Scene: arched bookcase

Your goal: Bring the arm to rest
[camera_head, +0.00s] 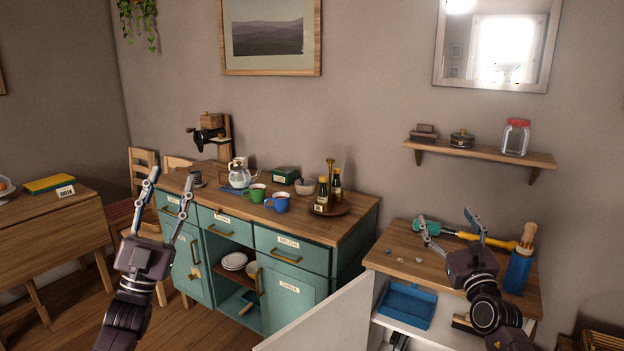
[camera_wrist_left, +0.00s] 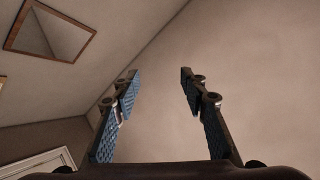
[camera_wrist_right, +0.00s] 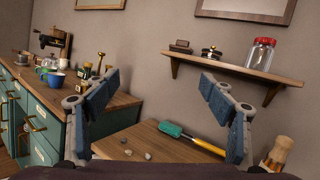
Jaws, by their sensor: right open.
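My left gripper (camera_head: 170,190) is raised at the left in the head view, in front of the teal cabinet. Its fingers are apart and empty; the left wrist view also shows the open fingers (camera_wrist_left: 158,95) against bare wall and ceiling. My right gripper (camera_head: 452,228) is above the small wooden-topped cabinet at the right in the head view. Its fingers are spread with nothing between them, and the right wrist view shows the same open fingers (camera_wrist_right: 160,95) facing the wall and shelf.
The teal cabinet (camera_head: 305,258) carries mugs, a glass pot and bottles. The right cabinet top (camera_head: 400,240) holds a green-and-yellow tool (camera_head: 490,240), small pebbles and a blue brush holder (camera_head: 518,270). Its white door (camera_head: 325,320) stands open. A wall shelf (camera_head: 480,152) holds a red-lidded jar (camera_head: 515,138).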

